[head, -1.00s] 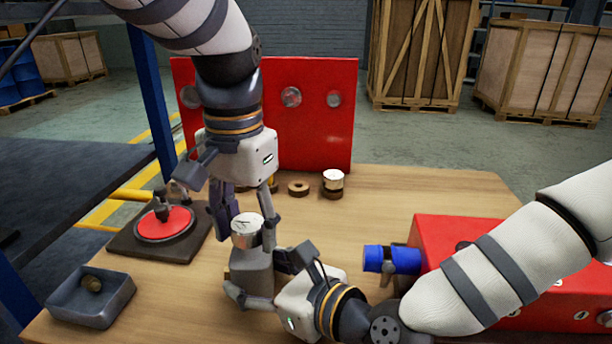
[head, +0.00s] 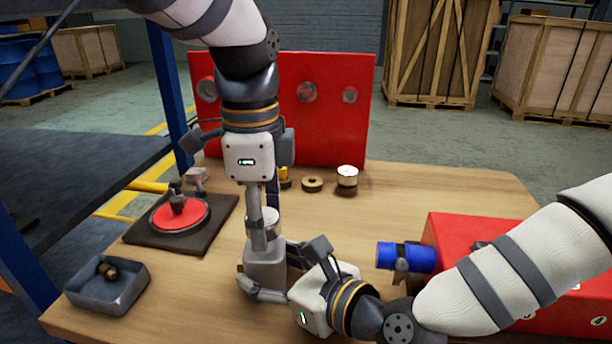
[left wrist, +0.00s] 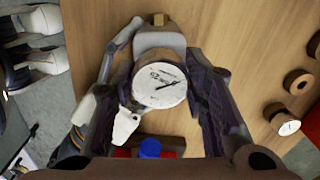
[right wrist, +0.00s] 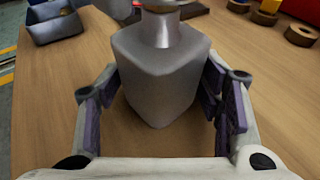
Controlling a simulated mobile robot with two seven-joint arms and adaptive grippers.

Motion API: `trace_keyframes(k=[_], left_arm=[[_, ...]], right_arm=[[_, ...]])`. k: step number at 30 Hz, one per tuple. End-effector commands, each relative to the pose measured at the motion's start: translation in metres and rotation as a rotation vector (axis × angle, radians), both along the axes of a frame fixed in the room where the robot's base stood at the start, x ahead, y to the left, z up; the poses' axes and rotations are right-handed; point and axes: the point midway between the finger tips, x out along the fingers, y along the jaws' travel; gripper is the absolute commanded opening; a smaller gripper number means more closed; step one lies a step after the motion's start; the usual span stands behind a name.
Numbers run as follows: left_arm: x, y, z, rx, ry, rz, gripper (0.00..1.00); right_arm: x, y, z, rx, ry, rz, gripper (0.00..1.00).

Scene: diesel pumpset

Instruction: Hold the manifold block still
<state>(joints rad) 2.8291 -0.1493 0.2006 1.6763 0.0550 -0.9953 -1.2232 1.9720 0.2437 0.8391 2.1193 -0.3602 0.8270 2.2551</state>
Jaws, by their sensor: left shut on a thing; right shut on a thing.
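The grey manifold block (head: 265,270) stands upright on the wooden table. My right gripper (head: 268,274) is shut on its lower part from the right; in the right wrist view the block (right wrist: 160,75) sits between the two fingers. A round gauge with a white dial (left wrist: 160,85) is on top of the block, face up. My left gripper (head: 263,222) points down from above and is shut on this gauge, one finger on each side of it. In the head view the near finger hides part of the gauge.
A grey tray (head: 125,298) with a brass fitting and a dark plate (head: 150,238) with a red disc lie at left. A brass ring (head: 312,184) and a white-topped piece (head: 347,177) stand behind. A red box (head: 460,240) with a blue cylinder (head: 405,257) is at right.

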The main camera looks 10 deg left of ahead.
Motion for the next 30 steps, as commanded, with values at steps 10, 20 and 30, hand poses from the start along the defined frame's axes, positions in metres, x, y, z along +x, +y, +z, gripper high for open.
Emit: trace_keyframes(k=[10,20,30], left_arm=[[-0.002,0.0,-0.004,0.002,0.011,-0.04,0.63],[0.0,0.0,0.006,0.0,0.004,-0.037,0.63],[-0.001,0.0,0.092,0.0,0.004,-0.038,0.63]], right_arm=[[0.0,0.0,-0.001,0.002,0.002,-0.001,0.12],[0.0,0.0,-0.001,0.0,0.002,-0.001,0.12],[0.0,0.0,-0.001,0.0,0.002,0.0,0.12]])
